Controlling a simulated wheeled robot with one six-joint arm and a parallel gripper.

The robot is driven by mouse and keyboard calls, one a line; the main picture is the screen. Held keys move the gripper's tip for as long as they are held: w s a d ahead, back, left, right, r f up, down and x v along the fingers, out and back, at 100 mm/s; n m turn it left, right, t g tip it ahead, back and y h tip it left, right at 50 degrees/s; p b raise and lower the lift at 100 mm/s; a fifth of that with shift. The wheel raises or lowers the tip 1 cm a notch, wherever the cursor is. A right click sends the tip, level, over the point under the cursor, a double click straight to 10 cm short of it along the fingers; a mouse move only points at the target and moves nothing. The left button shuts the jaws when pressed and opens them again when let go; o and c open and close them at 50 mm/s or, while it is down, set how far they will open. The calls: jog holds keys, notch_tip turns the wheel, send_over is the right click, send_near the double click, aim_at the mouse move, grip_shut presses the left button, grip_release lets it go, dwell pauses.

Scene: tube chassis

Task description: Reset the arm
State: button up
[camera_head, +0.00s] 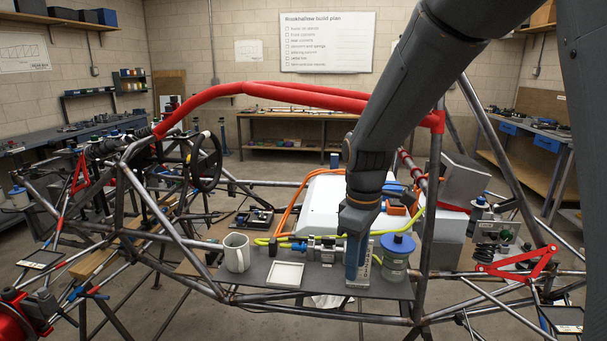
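My arm (405,100) comes down from the upper right, over the tube chassis (180,240). My gripper (356,255) points down at a dark shelf (330,287) on the chassis. Its lower end has blue parts and sits against or just behind an upright, pale lettered block (362,268). I cannot tell whether it touches or holds this block, or how far apart the fingers are. A grey tin with a blue lid (397,256) stands close to the right of it. A metal fitting (322,248) lies close to the left.
A pale mug (236,252) and a small white tray (285,274) stand further left on the shelf. A white case (318,205) with orange and yellow hoses is behind. A red-padded roll bar (290,95) arches beside my arm. A steering wheel (206,162) is at left.

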jog(key=s+d+f+m, duration=0.3)
jog(key=s+d+m, duration=0.1)
jog(key=s+m, duration=0.1)
jog(key=s+d+f+m+t+b, duration=0.1)
jog(key=s+d+f+m, duration=0.2)
jog(key=s+m, duration=0.3)
jog(key=shift+s+d+m, duration=0.3)
jog(key=shift+s+d, duration=0.15)
jog(key=shift+s, duration=0.75)
jog(key=shift+f, duration=0.1)
